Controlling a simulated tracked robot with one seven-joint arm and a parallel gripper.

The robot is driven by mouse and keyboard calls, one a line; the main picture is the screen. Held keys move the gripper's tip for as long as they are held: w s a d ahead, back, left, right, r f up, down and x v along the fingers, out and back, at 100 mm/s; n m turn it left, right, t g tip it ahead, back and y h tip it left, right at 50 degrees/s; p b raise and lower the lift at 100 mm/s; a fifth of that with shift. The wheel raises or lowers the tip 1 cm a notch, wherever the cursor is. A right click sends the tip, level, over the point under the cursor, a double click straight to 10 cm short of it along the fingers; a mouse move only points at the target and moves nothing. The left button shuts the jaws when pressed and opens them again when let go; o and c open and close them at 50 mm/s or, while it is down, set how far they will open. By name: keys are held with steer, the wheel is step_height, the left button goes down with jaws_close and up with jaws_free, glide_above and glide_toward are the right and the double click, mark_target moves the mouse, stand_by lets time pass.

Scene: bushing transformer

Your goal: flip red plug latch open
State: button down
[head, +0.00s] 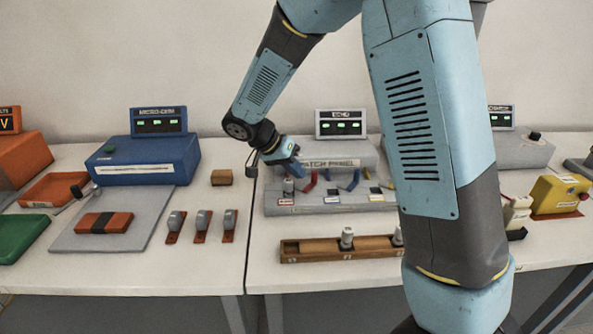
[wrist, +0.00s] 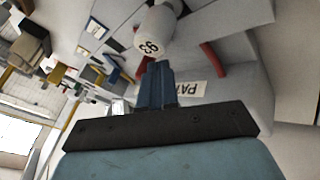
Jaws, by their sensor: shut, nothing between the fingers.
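The grey patch panel (head: 330,200) stands on the table in the middle of the head view. A red latch part (head: 309,184) shows on it just right of my gripper (head: 296,172). In the wrist view a curved red piece (wrist: 213,60) lies right of my gripper (wrist: 157,68), and a smaller bit of red (wrist: 143,66) shows just left of the fingertips. A pale round plug (wrist: 155,33) with an upside-down number sits right beyond the fingertips. My gripper is shut and empty. I cannot tell whether it touches the plug or a latch.
Blue latch parts (head: 354,180) sit further right on the panel. A wooden rack (head: 320,250) with pale plugs stands in front. A blue device (head: 145,160) and several grey-and-red switches (head: 201,225) are to the left. My arm hides the panel's right end.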

steer(key=a, duration=0.1)
steer(key=w+a, duration=0.1)
steer(key=a, duration=0.1)
steer(key=w+a, duration=0.1)
steer(key=shift+w+a+r, duration=0.1)
steer(key=shift+a+r, duration=0.05)
steer(key=shift+r, duration=0.15)
steer(key=v, duration=0.8)
steer(key=shift+a+r, duration=0.15)
steer(key=shift+r, duration=0.25)
steer(key=s+d+r+n+y, duration=0.15)
steer(key=s+d+r, duration=0.35)
steer(key=d, duration=0.5)
steer(key=s+d+r+n+t+y, duration=0.2)
steer(key=s+d+r, duration=0.1)
steer(key=s+d, duration=0.5)
steer(key=s+d+r+n+t+y, duration=0.2)
steer(key=s+d, duration=0.6)
steer(key=s, duration=0.4)
steer(key=shift+s+r+n+y, duration=0.2)
steer(key=shift+r+n+y, duration=0.4)
steer(key=shift+y, duration=0.25)
